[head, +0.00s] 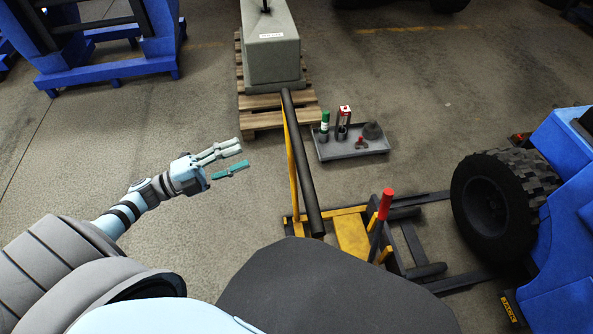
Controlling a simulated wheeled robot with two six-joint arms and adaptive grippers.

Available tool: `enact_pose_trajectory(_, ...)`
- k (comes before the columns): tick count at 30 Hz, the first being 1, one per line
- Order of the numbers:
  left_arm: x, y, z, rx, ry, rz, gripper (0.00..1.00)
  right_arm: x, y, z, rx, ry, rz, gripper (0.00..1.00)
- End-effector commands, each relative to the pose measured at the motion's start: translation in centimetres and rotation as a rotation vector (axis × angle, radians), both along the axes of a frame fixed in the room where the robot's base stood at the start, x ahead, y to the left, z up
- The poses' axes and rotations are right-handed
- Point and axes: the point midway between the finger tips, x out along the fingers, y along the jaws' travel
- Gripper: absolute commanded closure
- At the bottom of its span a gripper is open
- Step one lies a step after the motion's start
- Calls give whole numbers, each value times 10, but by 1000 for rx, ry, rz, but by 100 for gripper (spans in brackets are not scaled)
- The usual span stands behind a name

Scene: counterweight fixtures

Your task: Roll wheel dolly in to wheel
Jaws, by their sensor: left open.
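The wheel dolly (352,236) is a yellow and dark grey frame on the floor in front of me. Its long dark handle bar (302,165) slants up toward the back, and a red-gripped lever (384,206) stands at its right. Its dark forks (440,270) reach right, near the base of the black wheel (492,207) on the blue vehicle (562,215). I cannot tell whether they touch the tyre. My left gripper (238,161) is open and empty, left of the handle bar and apart from it. My right gripper is not in view.
A grey concrete block (270,50) sits on a wooden pallet (262,120) at the back. A grey tray (337,150) with a green can, a red-topped can and small items lies right of the bar. A blue stand (110,65) is at back left. The left floor is clear.

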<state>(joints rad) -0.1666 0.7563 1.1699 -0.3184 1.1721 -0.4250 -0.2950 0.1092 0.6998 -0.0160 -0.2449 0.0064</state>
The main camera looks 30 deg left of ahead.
Motion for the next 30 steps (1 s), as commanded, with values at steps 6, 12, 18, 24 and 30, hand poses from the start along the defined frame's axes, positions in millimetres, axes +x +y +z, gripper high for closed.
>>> enact_pose_trajectory(6, -13, -27, 23, 76, -141, -179, 59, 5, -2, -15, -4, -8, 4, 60)
enact_pose_trajectory(12, 16, -65, 35, 71, -144, -172, 59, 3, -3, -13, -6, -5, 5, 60)
enact_pose_trajectory(18, 49, -107, 45, 70, -141, -169, 59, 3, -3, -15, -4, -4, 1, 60)
enact_pose_trajectory(24, 65, -128, 49, 71, -136, -167, 59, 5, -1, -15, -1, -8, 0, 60)
enact_pose_trajectory(30, 66, -130, 49, 72, -134, -167, 59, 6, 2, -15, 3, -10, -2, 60)
